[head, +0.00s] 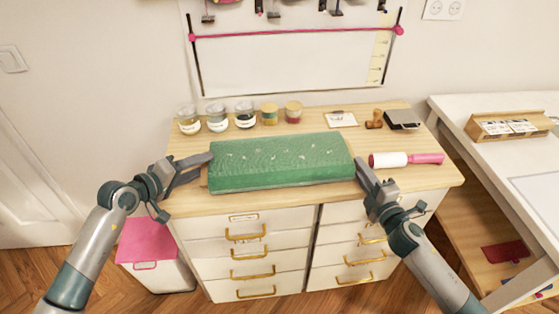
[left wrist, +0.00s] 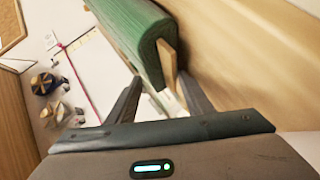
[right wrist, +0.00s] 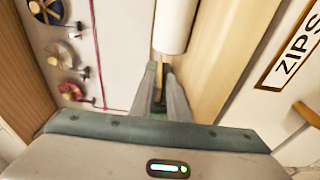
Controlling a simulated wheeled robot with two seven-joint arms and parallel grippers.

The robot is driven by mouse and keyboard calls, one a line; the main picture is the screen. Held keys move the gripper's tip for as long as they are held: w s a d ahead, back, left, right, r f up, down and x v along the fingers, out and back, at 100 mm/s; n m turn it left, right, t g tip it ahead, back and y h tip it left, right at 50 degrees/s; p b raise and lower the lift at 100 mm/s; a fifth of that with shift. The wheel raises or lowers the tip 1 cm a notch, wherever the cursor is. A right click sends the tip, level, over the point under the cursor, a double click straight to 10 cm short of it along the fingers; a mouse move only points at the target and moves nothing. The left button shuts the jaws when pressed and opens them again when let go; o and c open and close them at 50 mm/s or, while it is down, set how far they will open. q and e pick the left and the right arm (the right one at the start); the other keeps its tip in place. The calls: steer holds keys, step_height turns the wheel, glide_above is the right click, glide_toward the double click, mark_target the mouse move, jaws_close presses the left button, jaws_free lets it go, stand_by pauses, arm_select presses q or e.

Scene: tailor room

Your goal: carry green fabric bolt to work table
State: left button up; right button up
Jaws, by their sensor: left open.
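The green fabric bolt (head: 280,160) lies flat across the wooden cabinet top. My left gripper (head: 208,167) is at its left end. In the left wrist view the jaws (left wrist: 165,92) are spread and empty, with the bolt's green end (left wrist: 148,45) and its tan board (left wrist: 167,62) just beyond them. My right gripper (head: 360,168) is at the bolt's right end. In the right wrist view its fingers (right wrist: 160,75) are close together with a thin tan strip showing between them. Whether they grip it cannot be told. The work table may be the white table (head: 450,110) at right.
Several jars (head: 217,118), a stamp (head: 374,119) and a dark box (head: 402,119) stand along the cabinet's back. A lint roller (head: 390,160) lies close to the bolt's right end. A wooden tray (head: 500,127) is on the white table. A pink-topped bin (head: 150,240) stands left.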

arm_select(q)
steer(key=shift+w+d+f, duration=0.25)
steer(key=shift+w+d, duration=0.15)
steer(key=shift+w, duration=0.1)
arm_select(e)
steer(key=shift+w+a, duration=0.2)
steer(key=shift+w, duration=0.45)
arm_select(q)
steer(key=c, duration=0.4)
arm_select(e)
steer(key=c, duration=0.4)
arm_select(q)
jaws_close()
steer(key=shift+a+f, duration=0.1)
steer(key=shift+r, duration=0.25)
arm_select(e)
steer(key=shift+r, duration=0.25)
